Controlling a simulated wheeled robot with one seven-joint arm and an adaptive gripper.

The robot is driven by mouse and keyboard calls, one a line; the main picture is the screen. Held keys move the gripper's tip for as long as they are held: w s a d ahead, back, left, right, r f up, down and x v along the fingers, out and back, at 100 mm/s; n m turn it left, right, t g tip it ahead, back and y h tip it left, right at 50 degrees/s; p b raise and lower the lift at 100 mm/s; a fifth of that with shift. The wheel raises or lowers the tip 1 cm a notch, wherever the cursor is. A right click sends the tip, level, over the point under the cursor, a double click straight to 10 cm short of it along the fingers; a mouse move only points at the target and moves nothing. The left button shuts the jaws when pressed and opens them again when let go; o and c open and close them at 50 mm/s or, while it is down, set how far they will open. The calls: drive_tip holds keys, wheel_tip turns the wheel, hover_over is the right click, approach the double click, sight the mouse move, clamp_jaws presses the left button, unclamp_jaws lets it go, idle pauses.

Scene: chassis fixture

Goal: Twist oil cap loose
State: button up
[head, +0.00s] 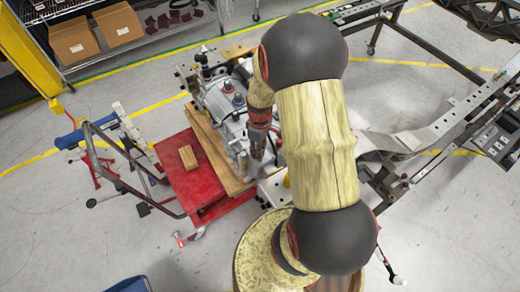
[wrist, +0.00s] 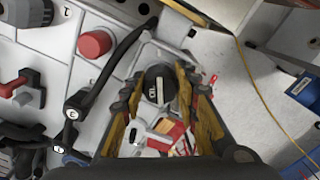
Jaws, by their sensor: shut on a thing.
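The oil cap (wrist: 160,84) is a round black cap with a pale raised bar across it, seen nearly face-on in the wrist view. My gripper (wrist: 158,92) has its yellow fingers on either side of the cap, shut on it. In the head view my gripper (head: 257,148) points down at the near side of the grey engine (head: 222,100). The cap cannot be made out in the head view. The cap still sits at the engine body; whether it has turned cannot be told.
A red cart (head: 195,172) with a wooden block (head: 188,157) stands left of the engine. A metal chassis frame (head: 440,127) is at right. In the wrist view, a red round cap (wrist: 95,43) and a black hose (wrist: 112,65) lie left of my fingers. Open floor lies at lower left.

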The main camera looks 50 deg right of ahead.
clamp_jaws()
drive_tip(key=n, duration=0.4)
drive_tip(key=shift+n, duration=0.9)
drive_tip(key=shift+f+n, duration=0.1)
drive_tip(key=shift+n, duration=1.1)
drive_tip(key=shift+p, duration=0.3)
drive_tip(key=n, duration=0.4)
drive_tip(key=shift+f, duration=0.1)
